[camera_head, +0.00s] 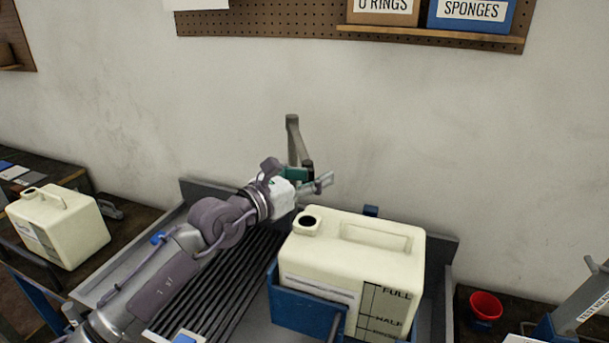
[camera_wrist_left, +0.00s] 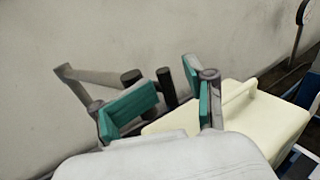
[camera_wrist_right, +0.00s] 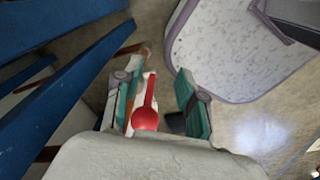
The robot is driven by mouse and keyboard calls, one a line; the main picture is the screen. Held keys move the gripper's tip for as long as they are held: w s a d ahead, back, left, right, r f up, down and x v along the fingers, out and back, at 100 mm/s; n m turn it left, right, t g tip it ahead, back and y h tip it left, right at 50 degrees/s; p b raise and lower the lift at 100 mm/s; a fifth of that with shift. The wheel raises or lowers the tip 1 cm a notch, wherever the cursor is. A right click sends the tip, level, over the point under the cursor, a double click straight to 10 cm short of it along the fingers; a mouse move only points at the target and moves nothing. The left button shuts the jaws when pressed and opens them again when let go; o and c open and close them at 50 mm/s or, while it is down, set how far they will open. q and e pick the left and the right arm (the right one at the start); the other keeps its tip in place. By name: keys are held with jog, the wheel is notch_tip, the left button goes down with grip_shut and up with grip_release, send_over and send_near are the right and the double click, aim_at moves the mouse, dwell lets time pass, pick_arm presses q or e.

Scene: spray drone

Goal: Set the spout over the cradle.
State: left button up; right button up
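The grey spout (camera_head: 293,125) rises on a post behind the tray by the wall. In the left wrist view its grey arm (camera_wrist_left: 90,76) slopes beside dark upright parts (camera_wrist_left: 166,88). A cream tank (camera_head: 350,258) with an open round neck sits in the blue cradle (camera_head: 303,312). My left gripper (camera_head: 318,184) reaches to the spout's post, just behind and left of the tank. Its teal pads are apart in the left wrist view (camera_wrist_left: 168,100), with a dark part seen between them; contact cannot be told. My right gripper (camera_wrist_right: 155,103) is open, low over the floor.
A second cream tank (camera_head: 60,225) stands on the left bench. A red cup (camera_head: 485,306) is on the right bench. A red round-ended object (camera_wrist_right: 146,116) shows between my right fingers, its distance unclear. Blue frame bars (camera_wrist_right: 60,85) are close to the left of that gripper.

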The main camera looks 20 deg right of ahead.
pick_arm(q)
jog(key=shift+s+d+f, duration=0.1)
jog(key=shift+s+d, duration=0.05)
jog(key=shift+s, duration=0.25)
jog(key=shift+s+a, duration=0.2)
jog(key=shift+a, duration=0.05)
jog(key=v, duration=1.2)
jog(key=shift+w+a, duration=0.2)
pick_arm(e)
jog(key=shift+s+a, duration=0.2)
jog(key=shift+a, duration=0.25)
pick_arm(q)
jog(key=shift+w, duration=0.1)
